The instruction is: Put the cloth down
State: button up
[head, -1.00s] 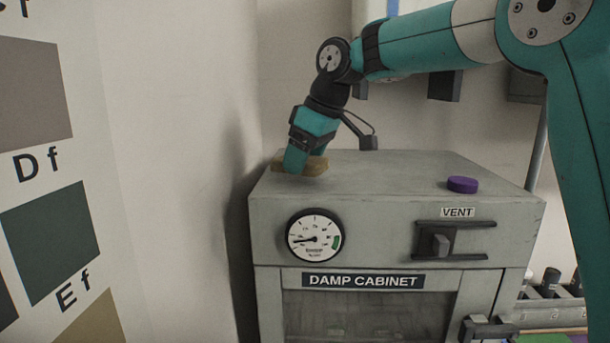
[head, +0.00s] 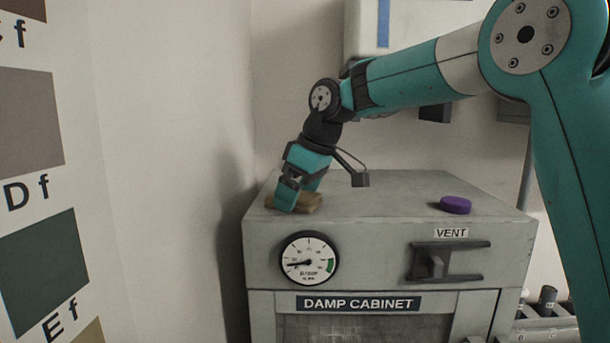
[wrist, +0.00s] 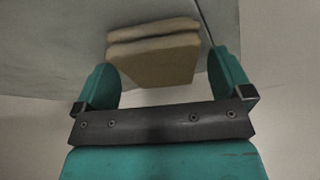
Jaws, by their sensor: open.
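The cloth (head: 306,202) is a folded tan pad lying on the top of the grey damp cabinet, near its left front corner. In the wrist view the cloth (wrist: 155,55) shows as a layered fold between and beyond the fingertips. My gripper (head: 298,200) is at the cloth, pointing down and partly covering it. In the wrist view my gripper (wrist: 168,78) has its two teal fingers spread, with a gap between each finger and the cloth's near part.
The damp cabinet (head: 375,190) has a dial gauge (head: 309,259) and a vent slider (head: 440,262) on its front. A purple disc (head: 455,205) lies on its top at the right. The top between cloth and disc is clear. A wall stands close on the left.

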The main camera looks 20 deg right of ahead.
jog(key=p+v, duration=0.2)
jog(key=v, duration=1)
jog(key=s+a+f+m+g+y, duration=0.1)
jog(key=s+a+f, duration=0.3)
jog(key=s, duration=0.3)
jog(key=s+a+f+g, duration=0.1)
jog(key=s+a+f, duration=0.35)
jog(key=s, duration=0.25)
jog(key=s+f+m+g, duration=0.1)
jog(key=s+f, duration=0.9)
jog(key=s, duration=0.4)
notch_tip(320, 180, down, 10)
jog(key=b, duration=0.9)
jog(key=shift+d+b, duration=0.15)
jog(key=shift+b, duration=0.25)
jog(key=shift+s, duration=0.1)
jog(key=shift+c, duration=0.4)
